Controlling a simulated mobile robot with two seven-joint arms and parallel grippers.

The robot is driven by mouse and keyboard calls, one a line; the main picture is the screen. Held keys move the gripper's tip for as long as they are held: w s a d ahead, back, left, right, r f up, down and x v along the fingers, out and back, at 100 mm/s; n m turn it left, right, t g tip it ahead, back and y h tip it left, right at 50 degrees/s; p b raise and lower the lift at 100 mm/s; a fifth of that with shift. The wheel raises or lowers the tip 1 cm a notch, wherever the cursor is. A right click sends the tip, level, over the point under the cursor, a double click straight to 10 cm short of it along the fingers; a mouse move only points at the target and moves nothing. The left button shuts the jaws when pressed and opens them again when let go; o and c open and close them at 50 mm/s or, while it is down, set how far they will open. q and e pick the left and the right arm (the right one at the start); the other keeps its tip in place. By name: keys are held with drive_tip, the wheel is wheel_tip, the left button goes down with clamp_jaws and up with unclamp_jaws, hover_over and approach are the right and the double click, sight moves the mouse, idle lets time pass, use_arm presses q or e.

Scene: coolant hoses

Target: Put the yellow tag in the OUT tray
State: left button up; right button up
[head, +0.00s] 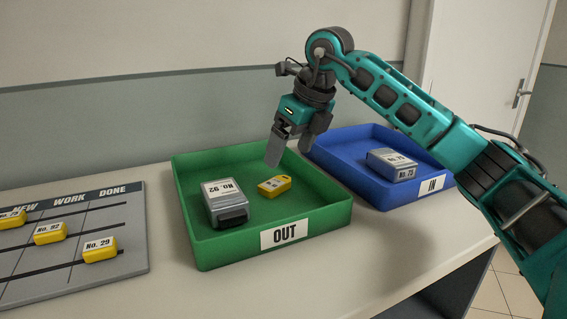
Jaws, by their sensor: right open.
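A yellow tag (274,187) lies in the green OUT tray (318,217), flat on its floor to the right of a grey box. My right gripper (288,158) is open and empty above the tray's back right part. Its fingers point down, just behind and above the yellow tag and apart from it. More yellow tags, No. 29 (100,249), No. 82 (50,233) and one at the left edge (11,218), lie on the grey board. My left gripper is not in view.
A grey box labelled No. 92 (225,203) sits in the OUT tray. The blue IN tray (345,174) at right holds a grey box No. 75 (391,165). The grey board (125,215) reads NEW, WORK, DONE. The table front is clear.

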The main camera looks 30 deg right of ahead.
drive_tip(key=v, duration=0.4)
drive_tip(key=shift+s+r, duration=0.1)
drive_tip(key=shift+r, duration=0.05)
idle(0.4)
